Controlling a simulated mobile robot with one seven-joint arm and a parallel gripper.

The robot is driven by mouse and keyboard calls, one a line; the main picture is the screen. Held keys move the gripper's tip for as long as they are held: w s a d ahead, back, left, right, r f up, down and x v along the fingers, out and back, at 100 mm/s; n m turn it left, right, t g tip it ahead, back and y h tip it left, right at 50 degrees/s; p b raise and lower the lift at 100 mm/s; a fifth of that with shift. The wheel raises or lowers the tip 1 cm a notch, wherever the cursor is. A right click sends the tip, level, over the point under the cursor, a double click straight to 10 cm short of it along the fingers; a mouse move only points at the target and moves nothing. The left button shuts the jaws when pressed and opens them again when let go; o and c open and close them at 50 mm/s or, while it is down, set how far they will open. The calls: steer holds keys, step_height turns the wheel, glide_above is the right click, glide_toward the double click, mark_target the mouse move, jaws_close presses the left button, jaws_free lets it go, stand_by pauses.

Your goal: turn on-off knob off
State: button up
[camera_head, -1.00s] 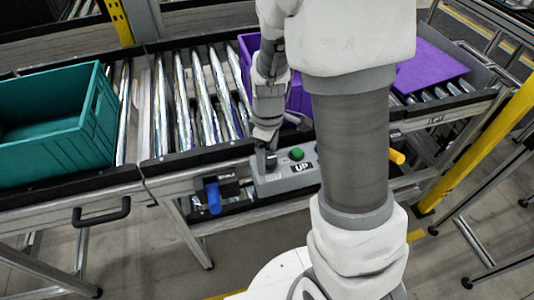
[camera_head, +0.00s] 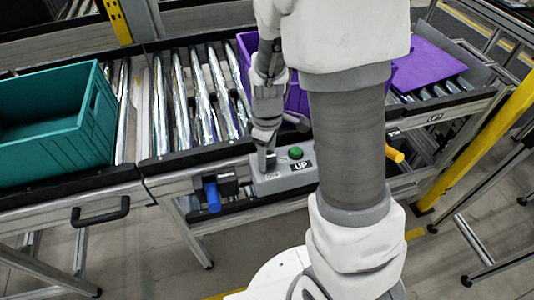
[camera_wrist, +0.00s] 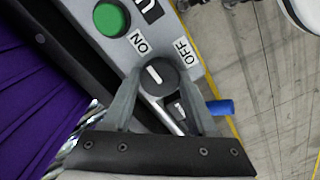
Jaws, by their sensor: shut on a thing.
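The on-off knob (camera_wrist: 158,76) is a dark round knob with a white mark line, on a grey control box (camera_head: 284,181). In the wrist view the white line slants up and left, closer to the ON label (camera_wrist: 141,42) than to the OFF label (camera_wrist: 183,50). My gripper (camera_wrist: 160,90) has its two fingers on either side of the knob and is shut on it. In the head view my gripper (camera_head: 267,160) reaches down onto the left part of the box, and its fingers hide the knob.
A green button (camera_head: 296,153) sits beside the knob, near the UP label (camera_head: 301,166). A blue handle (camera_head: 212,198) sticks out left of the box, a yellow one (camera_head: 394,154) to the right. A teal crate (camera_head: 60,140) and a purple crate (camera_head: 247,48) stand on the conveyor.

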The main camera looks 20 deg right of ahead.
steer(key=m, duration=0.5)
steer(key=m+p, duration=0.1)
steer(key=m, duration=0.3)
steer(key=shift+m, duration=0.3)
steer(key=m+p, duration=0.1)
steer(key=m, duration=0.3)
steer(key=shift+r, duration=0.1)
steer(key=shift+m+p, duration=0.85)
steer(key=shift+m, duration=1.25)
steer(key=o, duration=1.4)
steer(key=shift+c, duration=0.2)
step_height(320, 180, up, 17)
steer(key=p, duration=0.2)
steer(key=shift+r, duration=0.15)
